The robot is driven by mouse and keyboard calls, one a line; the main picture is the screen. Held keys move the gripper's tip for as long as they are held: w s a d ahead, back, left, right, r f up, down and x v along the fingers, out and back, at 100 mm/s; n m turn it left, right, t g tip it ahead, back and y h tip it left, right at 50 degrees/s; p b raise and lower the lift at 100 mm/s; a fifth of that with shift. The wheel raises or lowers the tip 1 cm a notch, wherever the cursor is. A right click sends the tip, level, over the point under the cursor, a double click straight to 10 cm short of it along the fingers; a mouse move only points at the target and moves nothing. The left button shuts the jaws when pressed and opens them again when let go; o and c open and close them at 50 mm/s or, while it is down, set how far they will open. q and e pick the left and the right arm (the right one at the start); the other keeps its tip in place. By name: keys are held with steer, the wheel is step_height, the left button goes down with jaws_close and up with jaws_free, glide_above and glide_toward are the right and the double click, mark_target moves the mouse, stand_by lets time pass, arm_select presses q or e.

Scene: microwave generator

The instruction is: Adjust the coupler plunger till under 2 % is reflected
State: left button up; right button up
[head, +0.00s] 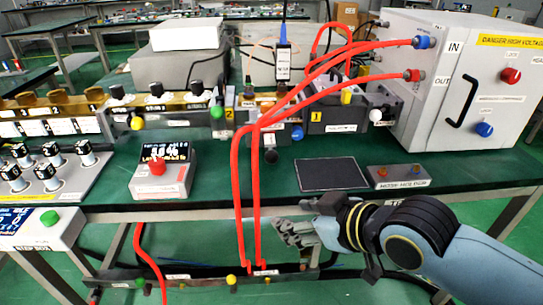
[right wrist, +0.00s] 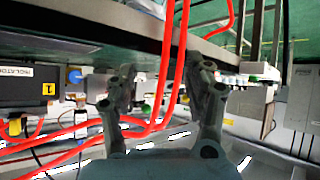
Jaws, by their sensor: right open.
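A row of waveguide parts runs along the bench, with a yellow knob (head: 136,123), a green knob (head: 217,112), a black knob (head: 270,160), a blue knob (head: 298,132) and a white knob (head: 376,114). I cannot read which is the coupler plunger. A meter box (head: 163,172) with a red knob shows a percent figure, too blurred to read surely. My right gripper (head: 287,234) is open below the bench's front edge, beside the red hoses. In the right wrist view its fingers (right wrist: 166,88) stand apart, with red hoses seen between them. My left gripper is not in view.
Two red hoses (head: 246,185) hang over the bench's front edge to a lower rail (head: 200,280). A dark mat (head: 332,174) and a small grey box with buttons (head: 397,178) lie at the right. A white high-voltage cabinet (head: 455,85) stands behind them.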

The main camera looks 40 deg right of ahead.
mark_target(277, 160)
steer(key=w+d+r+t, duration=0.1)
steer(key=w+t, duration=0.1)
steer(key=w, duration=0.2)
steer(key=w+d+r+t+b, duration=0.1)
steer(key=w+t, duration=0.1)
steer(key=w, duration=0.3)
steer(key=w+d+r+t+b, duration=0.1)
steer(key=w+d+t, duration=0.1)
steer(key=w+t, duration=0.1)
steer(key=shift+w+r, duration=0.1)
steer(key=shift+w, duration=0.8)
steer(key=shift+d, duration=0.1)
jaws_close()
